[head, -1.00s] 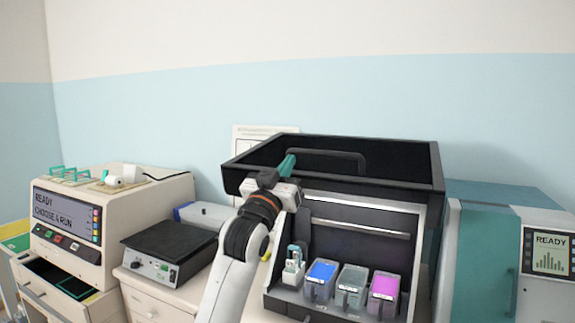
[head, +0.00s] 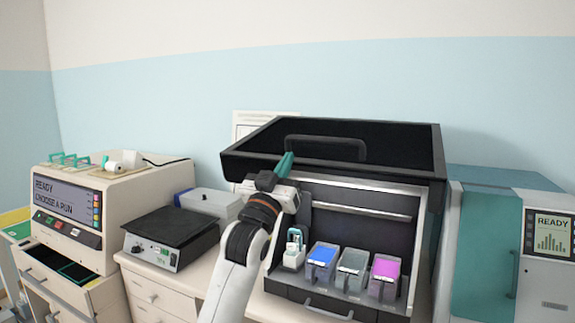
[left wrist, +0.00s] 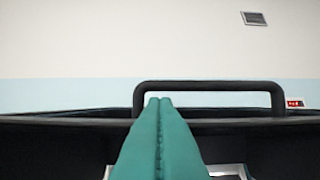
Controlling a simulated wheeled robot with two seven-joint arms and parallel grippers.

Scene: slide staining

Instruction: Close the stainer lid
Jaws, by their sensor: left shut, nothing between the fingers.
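The stainer lid (head: 408,172) is black and stands raised above the open front of the stainer (head: 425,250). Its bar handle (head: 325,140) shows along the lid; the handle also spans the middle of the left wrist view (left wrist: 210,86). My left gripper (head: 286,163) has teal fingers, shut and empty, at the lid's front edge, left of centre. In the left wrist view the closed fingertips (left wrist: 160,102) overlap the handle's left part; I cannot tell whether they touch it. My right gripper is not in view.
Inside the stainer stand blue (head: 321,262), grey-green (head: 351,270) and magenta (head: 384,276) baths and a white slide rack (head: 293,252). A hot plate (head: 170,238) and a beige machine (head: 110,215) stand left. A teal-and-white machine (head: 490,250) stands close on the right.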

